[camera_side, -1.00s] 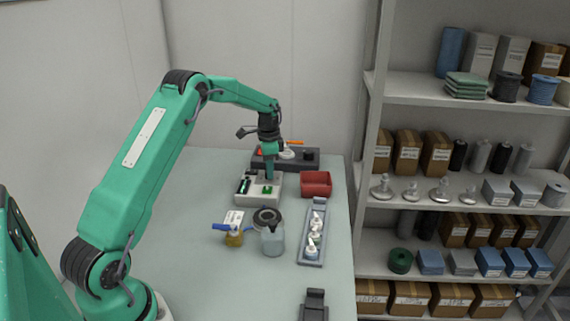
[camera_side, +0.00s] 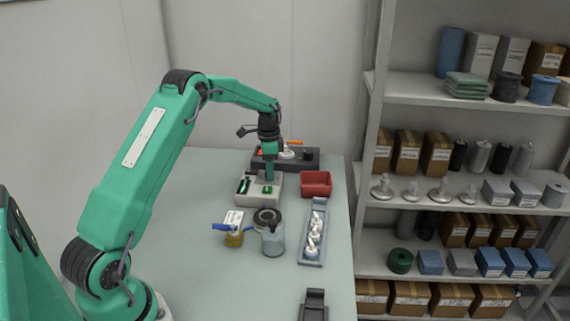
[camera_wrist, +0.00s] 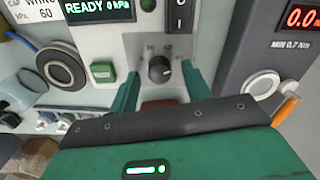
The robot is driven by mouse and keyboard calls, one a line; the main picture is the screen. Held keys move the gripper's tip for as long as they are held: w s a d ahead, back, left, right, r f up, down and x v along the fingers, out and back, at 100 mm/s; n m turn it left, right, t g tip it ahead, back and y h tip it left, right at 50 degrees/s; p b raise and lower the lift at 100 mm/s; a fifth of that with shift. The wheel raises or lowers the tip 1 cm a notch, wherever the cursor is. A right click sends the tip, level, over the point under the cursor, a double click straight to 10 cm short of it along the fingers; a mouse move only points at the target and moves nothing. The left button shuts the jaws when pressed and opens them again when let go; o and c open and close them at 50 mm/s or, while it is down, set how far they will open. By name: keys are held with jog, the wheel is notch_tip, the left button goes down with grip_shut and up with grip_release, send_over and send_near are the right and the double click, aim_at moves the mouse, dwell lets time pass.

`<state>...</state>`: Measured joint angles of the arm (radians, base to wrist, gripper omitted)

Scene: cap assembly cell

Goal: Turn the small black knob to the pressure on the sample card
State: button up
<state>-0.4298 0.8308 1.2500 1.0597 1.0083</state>
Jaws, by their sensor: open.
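The small black knob (camera_wrist: 160,70) is on the light grey face of the control box (camera_wrist: 125,48) in the wrist view, with scale marks partly legible above it. My gripper (camera_wrist: 160,72) is open, with one green finger on each side of the knob; I cannot tell whether they touch it. The box display (camera_wrist: 98,9) reads READY 0 kPa. The sample card (camera_wrist: 42,13) shows 60 at the upper left, partly cut off. In the side view my gripper (camera_side: 270,178) is down at the control box (camera_side: 245,203) and hides the knob. The card (camera_side: 233,217) lies in front of the box.
A green button (camera_wrist: 101,77) and a black switch (camera_wrist: 180,14) are close to the knob. A dark unit (camera_side: 312,158) stands behind the box, a red bin (camera_side: 316,184) to its right. A jar (camera_side: 272,241) and a long tray (camera_side: 312,262) stand in front.

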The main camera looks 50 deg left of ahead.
jog(key=shift+r, duration=3.9)
jog(key=shift+r, duration=0.1)
jog(key=shift+d+r, duration=0.15)
jog(key=shift+r, duration=0.05)
jog(key=s+d+r+n+t, duration=0.3)
jog(key=s+d+r, duration=1)
jog(key=d+r, duration=0.15)
jog(key=s+d+f+n+t, duration=0.1)
jog(key=s+d, duration=0.3)
jog(key=s, duration=0.4)
jog(key=s+d+f+n+t, duration=0.1)
jog(key=s+d+f+n, duration=0.1)
jog(key=s+d, duration=0.3)
jog(key=s, duration=0.4)
jog(key=shift+s+d+f+n+t, duration=0.2)
jog(key=shift+s+f+n+t, duration=0.05)
jog(key=shift+f+n+t, duration=0.05)
